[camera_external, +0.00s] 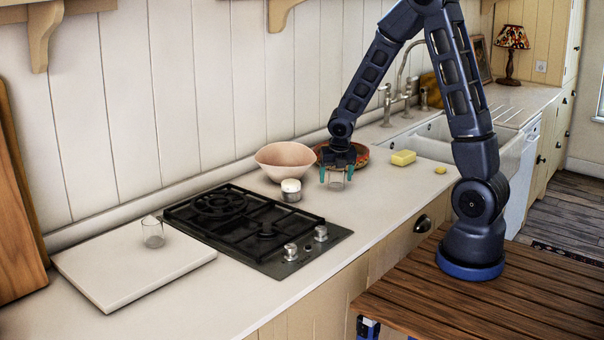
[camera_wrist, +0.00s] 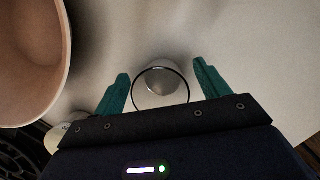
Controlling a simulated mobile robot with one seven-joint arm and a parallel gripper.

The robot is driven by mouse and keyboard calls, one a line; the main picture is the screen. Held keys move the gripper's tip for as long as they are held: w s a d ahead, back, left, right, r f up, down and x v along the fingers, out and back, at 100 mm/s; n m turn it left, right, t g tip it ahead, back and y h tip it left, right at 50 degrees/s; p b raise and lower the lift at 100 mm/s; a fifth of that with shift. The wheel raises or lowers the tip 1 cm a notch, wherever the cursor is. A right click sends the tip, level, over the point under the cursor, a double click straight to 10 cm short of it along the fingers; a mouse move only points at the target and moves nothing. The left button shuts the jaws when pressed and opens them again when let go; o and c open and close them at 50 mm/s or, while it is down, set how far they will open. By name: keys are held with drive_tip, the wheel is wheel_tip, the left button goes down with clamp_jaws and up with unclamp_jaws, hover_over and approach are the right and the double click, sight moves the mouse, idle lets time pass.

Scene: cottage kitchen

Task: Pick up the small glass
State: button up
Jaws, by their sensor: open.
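A small clear glass (camera_external: 336,184) stands on the counter under my gripper (camera_external: 336,174). In the wrist view the glass (camera_wrist: 161,88) shows as a dark round rim with a pale base, between the two teal fingers of my gripper (camera_wrist: 161,80). The fingers are open, with a gap visible on each side of the rim. My gripper points down, and its fingers are low around the glass in the external view. A second clear glass (camera_external: 153,232) stands on the white board at the left, far from my gripper.
A pink bowl (camera_external: 284,160) and a white-topped small pot (camera_external: 291,190) stand just left of my gripper; the bowl (camera_wrist: 30,60) is close in the wrist view. A patterned dish (camera_external: 361,156) is behind.

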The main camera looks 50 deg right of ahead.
drive_tip(key=c, duration=1.2)
drive_tip(key=shift+o, duration=0.2)
drive_tip(key=shift+r, duration=0.15)
